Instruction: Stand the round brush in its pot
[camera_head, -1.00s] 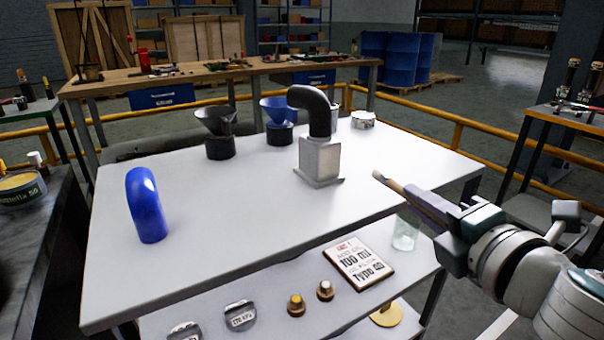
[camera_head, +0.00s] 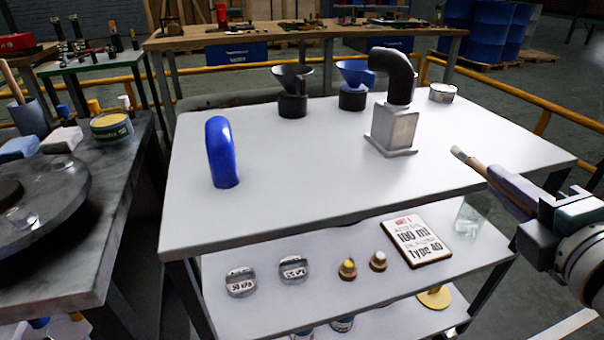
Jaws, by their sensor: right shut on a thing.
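My right gripper (camera_head: 535,225) is at the right edge, shut on a long brush-like tool (camera_head: 508,190) that I take to be the round brush. The tool has a pale wooden tip and a purple-grey part near the jaws. It points up and left, held in the air by the right end of the white table (camera_head: 300,200). A blue-grey pot (camera_head: 28,117) stands at the far left on the dark bench, with a wooden handle leaning out of it. I cannot tell if it is the brush's own pot. My left gripper is not in view.
The white table bears a blue bent pipe (camera_head: 221,155), two funnels, a black elbow on a grey block (camera_head: 392,128) and a small tin. A floor gap separates bench and table.

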